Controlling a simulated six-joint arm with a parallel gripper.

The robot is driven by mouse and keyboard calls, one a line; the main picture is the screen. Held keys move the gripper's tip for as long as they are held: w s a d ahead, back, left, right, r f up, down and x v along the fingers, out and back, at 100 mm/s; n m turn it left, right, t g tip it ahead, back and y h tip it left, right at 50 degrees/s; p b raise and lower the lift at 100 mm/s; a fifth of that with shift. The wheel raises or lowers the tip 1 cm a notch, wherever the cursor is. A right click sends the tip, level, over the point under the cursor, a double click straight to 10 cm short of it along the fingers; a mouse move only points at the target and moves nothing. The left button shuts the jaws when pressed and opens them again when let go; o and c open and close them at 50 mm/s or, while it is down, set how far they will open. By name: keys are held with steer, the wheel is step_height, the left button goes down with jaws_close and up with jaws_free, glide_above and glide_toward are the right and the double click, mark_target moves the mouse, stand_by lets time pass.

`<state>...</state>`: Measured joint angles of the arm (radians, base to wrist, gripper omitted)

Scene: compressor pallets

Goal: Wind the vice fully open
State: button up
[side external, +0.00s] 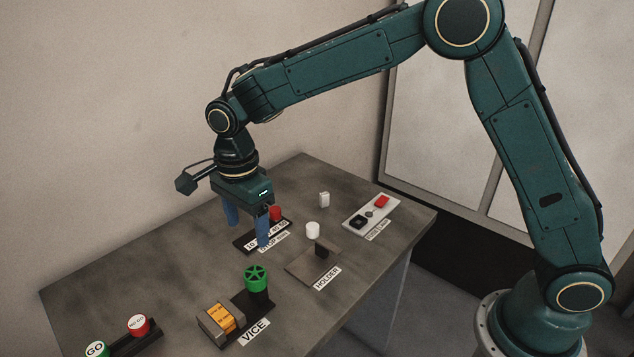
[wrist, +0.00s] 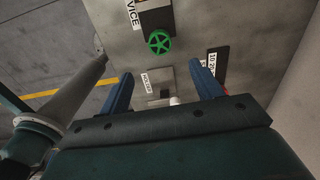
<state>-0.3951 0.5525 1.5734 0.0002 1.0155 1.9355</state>
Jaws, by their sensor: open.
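The vice (side external: 215,332) stands on the table at the front, with a "VICE" label beside it. An orange-yellow block (side external: 220,318) with dark markings sits at its jaws; I cannot tell how tightly it is held. The vice's green spoked handwheel (side external: 256,275) is at the block's right, and it also shows in the wrist view (wrist: 159,42), beyond my fingertips. My gripper (side external: 247,234) points down with its blue fingers spread and nothing between them. It is behind the handwheel and apart from it. The fingers also show in the wrist view (wrist: 161,69).
A holder plate (side external: 300,265) with a dark upright is right of the handwheel. A switch panel (side external: 372,215) is right; GO (side external: 97,348) and NO GO (side external: 138,323) buttons are front left.

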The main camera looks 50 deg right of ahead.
mark_target(255, 273)
step_height(255, 273, down, 12)
stand_by(0.6)
steer(key=c, duration=1)
